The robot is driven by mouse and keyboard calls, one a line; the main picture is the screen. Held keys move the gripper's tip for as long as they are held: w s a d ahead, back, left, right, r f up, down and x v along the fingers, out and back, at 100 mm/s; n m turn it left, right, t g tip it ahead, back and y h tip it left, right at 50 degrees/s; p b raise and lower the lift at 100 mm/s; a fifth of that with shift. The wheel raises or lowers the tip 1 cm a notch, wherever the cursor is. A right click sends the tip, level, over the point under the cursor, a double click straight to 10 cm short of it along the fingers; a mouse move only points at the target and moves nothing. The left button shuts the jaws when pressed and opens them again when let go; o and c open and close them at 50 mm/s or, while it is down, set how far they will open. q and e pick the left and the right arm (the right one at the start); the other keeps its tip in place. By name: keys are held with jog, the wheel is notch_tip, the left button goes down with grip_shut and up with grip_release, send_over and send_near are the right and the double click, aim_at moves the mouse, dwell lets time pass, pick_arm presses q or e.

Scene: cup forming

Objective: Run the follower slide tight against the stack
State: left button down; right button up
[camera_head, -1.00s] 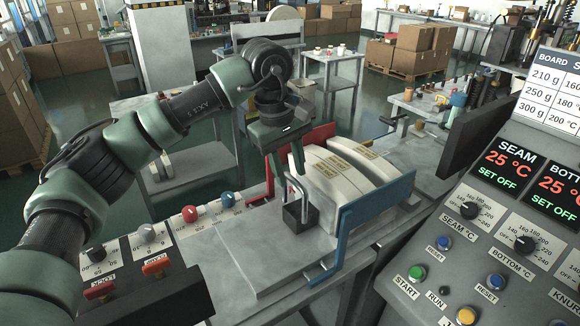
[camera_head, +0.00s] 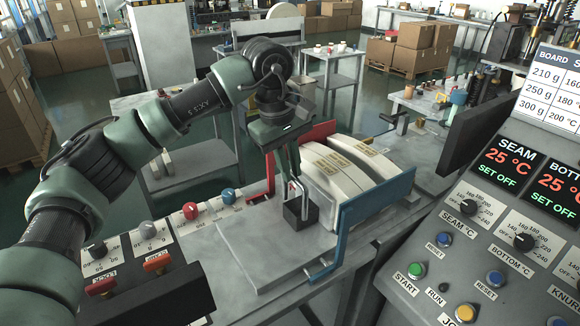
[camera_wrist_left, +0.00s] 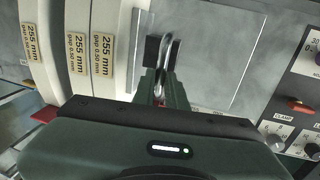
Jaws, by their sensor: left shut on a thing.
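The follower slide is a dark block (camera_head: 300,209) with a metal loop handle, on a pale grey bed plate (camera_head: 245,255). My left gripper (camera_head: 293,178) is shut on the loop handle (camera_wrist_left: 167,52) from above. The stack of white curved blanks (camera_head: 335,178) with tan labels stands to the right of the block, between a red guide and a blue guide. In the left wrist view the blanks (camera_wrist_left: 88,60) carry 255 mm labels. A pale upright plate (camera_wrist_left: 137,40) lies between them and the dark block; whether it touches the nearest blank is unclear. My right gripper is not in view.
The blue guide (camera_head: 375,210) borders the near side of the stack, and the red guide (camera_head: 300,150) the far side. A control console (camera_head: 490,215) and dark screen (camera_head: 480,120) stand at the right.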

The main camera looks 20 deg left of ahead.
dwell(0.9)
pick_arm(q)
jog(key=shift+w+d+r+p, duration=0.1)
jog(key=shift+w+d+p, duration=0.1)
jog(key=shift+w+d, duration=0.4)
jog(key=shift+w+d+p, duration=0.2)
jog(key=shift+w+d, duration=0.15)
jog(key=shift+w, duration=0.3)
jog(key=c, duration=1.5)
grip_release()
jog(key=shift+o, duration=0.2)
notch_tip(320, 180, up, 8)
jog(key=s+b, duration=0.1)
jog(key=shift+s+a+f+b, duration=0.2)
jog(key=shift+a+b, duration=0.1)
jog(key=shift+a, duration=0.15)
